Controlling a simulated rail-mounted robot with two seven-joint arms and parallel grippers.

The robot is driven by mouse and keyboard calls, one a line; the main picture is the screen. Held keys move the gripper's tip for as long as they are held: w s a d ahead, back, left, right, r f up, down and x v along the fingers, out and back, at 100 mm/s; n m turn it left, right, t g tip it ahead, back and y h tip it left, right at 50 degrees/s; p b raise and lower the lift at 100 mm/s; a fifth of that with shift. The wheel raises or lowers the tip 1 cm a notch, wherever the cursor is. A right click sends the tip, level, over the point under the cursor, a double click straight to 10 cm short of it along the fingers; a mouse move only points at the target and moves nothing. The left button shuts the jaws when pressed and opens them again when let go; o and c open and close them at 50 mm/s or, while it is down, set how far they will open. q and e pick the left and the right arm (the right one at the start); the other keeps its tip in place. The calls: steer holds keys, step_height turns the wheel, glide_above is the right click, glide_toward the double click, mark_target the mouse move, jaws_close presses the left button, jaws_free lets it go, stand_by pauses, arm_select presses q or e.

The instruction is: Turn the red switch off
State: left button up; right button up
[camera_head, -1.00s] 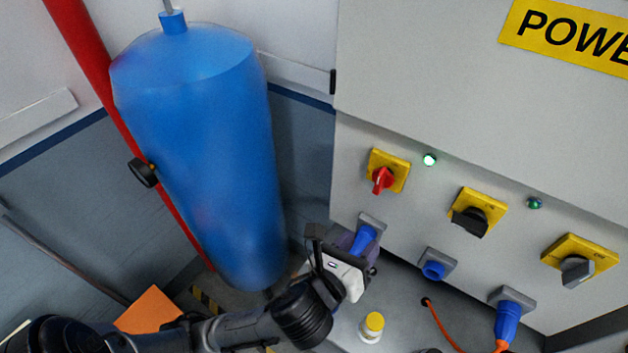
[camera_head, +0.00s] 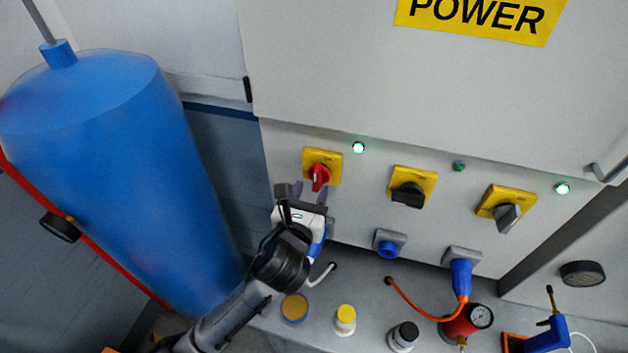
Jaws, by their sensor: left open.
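The red switch (camera_head: 319,178) is a red rotary knob on a yellow plate (camera_head: 333,158), on the left of the grey power cabinet's lower panel. The green lamp (camera_head: 358,147) to its right is brightly lit. My left gripper (camera_head: 311,192) is open just below the switch, with its fingertips reaching up toward the knob, one on either side in the picture. I cannot tell whether they touch it. The gripper body hides most of the blue plug below the switch. My right gripper is not in view.
A black switch (camera_head: 408,195) and a grey switch (camera_head: 507,217) sit to the right on yellow plates. A blue socket (camera_head: 388,243) and a plugged-in blue connector (camera_head: 461,277) are below. Small bottles (camera_head: 345,319) and a gauge (camera_head: 481,317) stand on the ledge. A blue tank (camera_head: 120,170) fills the left.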

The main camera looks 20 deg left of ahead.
mark_target(315, 181)
arm_select(q)
steer(key=shift+w+a, duration=0.15)
steer(key=shift+w, duration=1.4)
jaws_close()
